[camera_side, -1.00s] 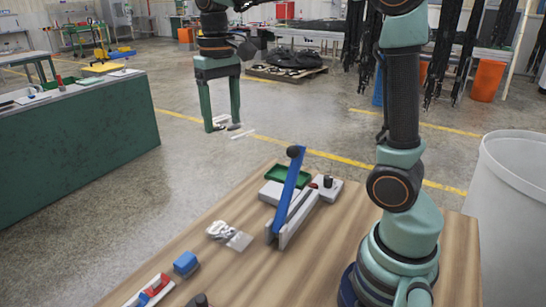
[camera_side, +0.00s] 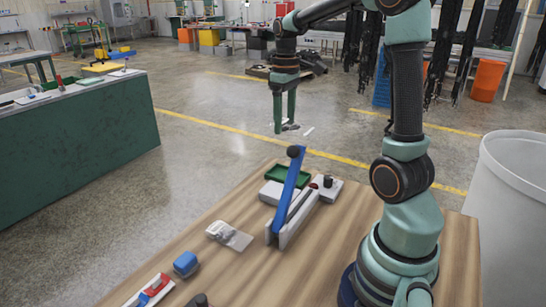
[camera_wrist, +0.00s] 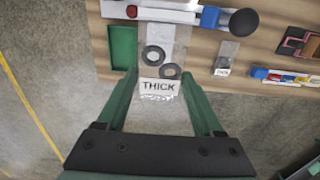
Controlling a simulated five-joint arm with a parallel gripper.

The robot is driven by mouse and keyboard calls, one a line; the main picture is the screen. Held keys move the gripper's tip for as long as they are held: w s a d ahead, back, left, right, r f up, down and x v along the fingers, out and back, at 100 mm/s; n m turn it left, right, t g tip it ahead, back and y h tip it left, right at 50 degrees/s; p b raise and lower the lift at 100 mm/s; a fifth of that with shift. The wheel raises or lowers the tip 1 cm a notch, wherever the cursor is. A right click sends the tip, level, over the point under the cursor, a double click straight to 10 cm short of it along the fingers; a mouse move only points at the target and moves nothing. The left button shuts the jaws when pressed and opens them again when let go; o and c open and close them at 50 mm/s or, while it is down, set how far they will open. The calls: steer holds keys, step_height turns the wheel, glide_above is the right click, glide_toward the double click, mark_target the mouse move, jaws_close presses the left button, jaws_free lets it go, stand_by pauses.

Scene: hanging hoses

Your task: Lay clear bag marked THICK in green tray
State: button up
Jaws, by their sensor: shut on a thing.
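My gripper (camera_side: 284,130) is shut on the clear bag (camera_wrist: 160,62), which carries a white label reading THICK in the wrist view. Two dark rings show inside the bag. In the side view the bag (camera_side: 291,127) is small and hard to make out between the fingertips, held up in the air beyond the table. The green tray (camera_side: 288,174) lies empty at the table's far end, below my gripper in the picture. In the wrist view the tray (camera_wrist: 123,47) is just left of the bag, and the bag is apart from it.
A blue lever (camera_side: 290,188) with a black knob rises from a grey fixture close in front of the tray. A small labelled bag (camera_side: 230,235) and a blue block (camera_side: 186,264) lie on the table. A large white bin (camera_side: 510,200) stands at the right.

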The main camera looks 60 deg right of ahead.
step_height(320, 180, down, 20)
steer(key=shift+r, duration=0.2)
stand_by(0.4)
steer(key=shift+f, duration=0.2)
steer(key=o, duration=1.5)
steer(key=shift+r, duration=0.1)
step_height(320, 180, up, 12)
steer(key=s+a+r+t, duration=0.1)
steer(key=a+r, duration=0.2)
steer(key=a, duration=0.3)
steer(key=s+a+r+t, duration=0.2)
steer(key=a+r, duration=0.1)
steer(key=a, duration=0.3)
steer(key=s+a+r+t, duration=0.1)
steer(key=a+r+t, duration=0.1)
steer(key=a, duration=0.4)
steer(key=shift+s+a+r, duration=0.15)
steer(key=shift+a+r, duration=0.05)
steer(key=shift+r, duration=0.2)
steer(key=shift+s+a+r, duration=0.15)
steer(key=shift+r, duration=0.25)
steer(key=shift+s+a+t, duration=0.25)
steer(key=shift+a+t, duration=0.05)
steer(key=shift+a, duration=0.1)
